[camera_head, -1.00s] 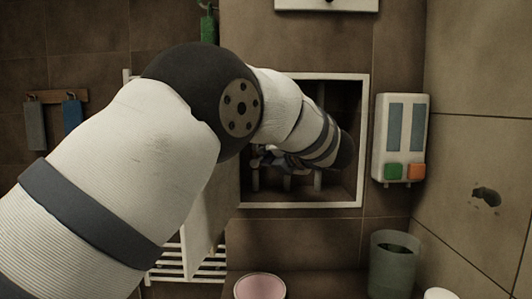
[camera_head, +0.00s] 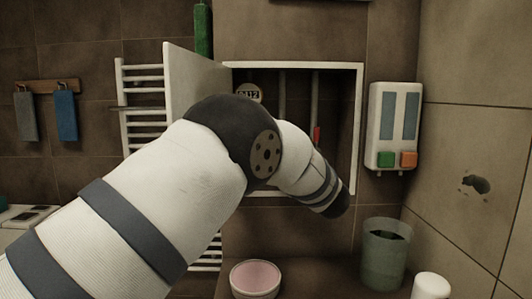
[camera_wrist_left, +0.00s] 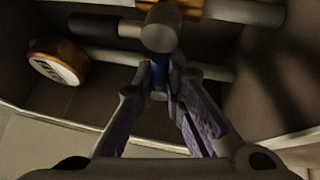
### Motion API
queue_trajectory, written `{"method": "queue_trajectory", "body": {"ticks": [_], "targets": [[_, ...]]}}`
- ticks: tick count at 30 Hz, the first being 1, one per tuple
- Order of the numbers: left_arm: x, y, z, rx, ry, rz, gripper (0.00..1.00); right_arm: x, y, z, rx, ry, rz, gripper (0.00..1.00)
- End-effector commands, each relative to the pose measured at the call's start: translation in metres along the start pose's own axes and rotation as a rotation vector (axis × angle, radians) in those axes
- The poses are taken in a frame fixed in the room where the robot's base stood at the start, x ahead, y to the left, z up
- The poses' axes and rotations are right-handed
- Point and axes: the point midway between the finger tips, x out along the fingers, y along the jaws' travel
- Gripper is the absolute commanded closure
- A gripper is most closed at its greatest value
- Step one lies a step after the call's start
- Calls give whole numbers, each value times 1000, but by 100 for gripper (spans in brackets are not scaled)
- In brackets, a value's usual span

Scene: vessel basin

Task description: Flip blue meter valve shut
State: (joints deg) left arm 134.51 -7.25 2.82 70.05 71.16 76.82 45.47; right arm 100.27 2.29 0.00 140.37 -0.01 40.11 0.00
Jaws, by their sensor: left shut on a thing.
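The blue meter valve (camera_wrist_left: 161,71) shows as a narrow blue handle below a round grey pipe fitting in the left wrist view. My left gripper (camera_wrist_left: 166,88) has its two fingers closed in around this handle. In the head view my left arm crosses in front of the wall cabinet and hides the gripper and the blue valve. A round meter (camera_head: 248,92) with a number on its face hangs in the cabinet; a white-faced meter (camera_wrist_left: 58,61) also shows in the left wrist view. My right gripper is not in view.
The white-framed cabinet (camera_head: 357,120) holds vertical pipes and a red handle (camera_head: 317,135). Its door (camera_head: 190,90) stands open at left, near a towel rail (camera_head: 135,110). A dispenser (camera_head: 395,125) is at right. A pink bowl (camera_head: 255,277) and a bin (camera_head: 385,255) stand below.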

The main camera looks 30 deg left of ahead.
Motion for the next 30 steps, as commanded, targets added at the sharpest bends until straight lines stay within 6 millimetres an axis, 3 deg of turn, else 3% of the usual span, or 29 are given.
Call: {"method": "queue_trajectory", "body": {"ticks": [18,19,21,30], "targets": [[3,5,-3,30,1,29,100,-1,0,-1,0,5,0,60],[3,5,-3,30,2,29,85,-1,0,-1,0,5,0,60],[3,5,-3,29,2,28,70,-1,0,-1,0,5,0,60],[0,1,-2,31,-3,21,70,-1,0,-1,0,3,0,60]]}}
